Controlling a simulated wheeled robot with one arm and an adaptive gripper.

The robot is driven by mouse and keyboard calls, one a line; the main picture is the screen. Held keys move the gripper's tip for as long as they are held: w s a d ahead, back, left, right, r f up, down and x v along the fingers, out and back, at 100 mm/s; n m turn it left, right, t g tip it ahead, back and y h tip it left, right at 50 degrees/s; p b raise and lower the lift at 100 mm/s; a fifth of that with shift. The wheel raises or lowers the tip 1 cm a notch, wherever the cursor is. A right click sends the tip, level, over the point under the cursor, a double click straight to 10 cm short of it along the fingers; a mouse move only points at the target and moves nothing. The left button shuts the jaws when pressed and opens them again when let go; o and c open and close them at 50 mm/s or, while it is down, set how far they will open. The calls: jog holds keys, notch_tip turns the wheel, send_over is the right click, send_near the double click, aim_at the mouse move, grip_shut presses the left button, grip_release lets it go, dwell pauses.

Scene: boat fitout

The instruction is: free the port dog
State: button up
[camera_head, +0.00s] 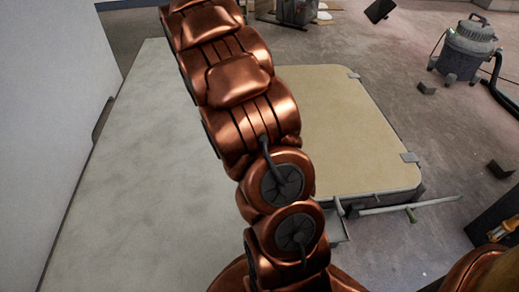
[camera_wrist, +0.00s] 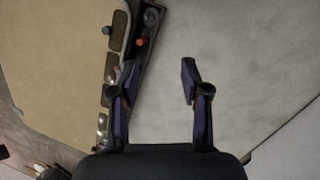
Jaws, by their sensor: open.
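My gripper (camera_wrist: 159,76) is open and empty in the wrist view, its two dark fingers apart over pale flooring. Its left finger overlaps the edge of a beige panel (camera_wrist: 55,55) in the picture. I cannot tell which fitting is the port dog, or whether the finger touches any. In the head view the beige panel (camera_head: 345,125) has rounded corners and small grey clips; my arm hides its left side and the gripper.
Grey bars (camera_head: 400,206) with a green tip stick out by the panel's near edge. A pale floor sheet (camera_head: 140,190) lies clear at left beside a white wall (camera_head: 50,110). A vacuum cleaner (camera_head: 466,48) and small dark blocks (camera_head: 427,88) stand at right.

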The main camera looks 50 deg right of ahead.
jog(key=w+d+f+t, duration=0.1)
jog(key=w+d+f, duration=0.2)
jog(key=d+f, duration=0.5)
jog(key=w+d+f+m+b, duration=0.1)
jog(key=w+d+f, duration=0.3)
jog(key=d+f, duration=0.5)
jog(key=w+d+f+t+y, duration=0.1)
jog(key=w+d+f, duration=0.2)
jog(key=d+f, duration=0.6)
jog(key=shift+w+f+t, duration=0.2)
jog(key=shift+f+t, duration=0.1)
jog(key=shift+f, duration=0.9)
jog(key=shift+f+b, duration=1.45)
jog(key=shift+f, duration=2.5)
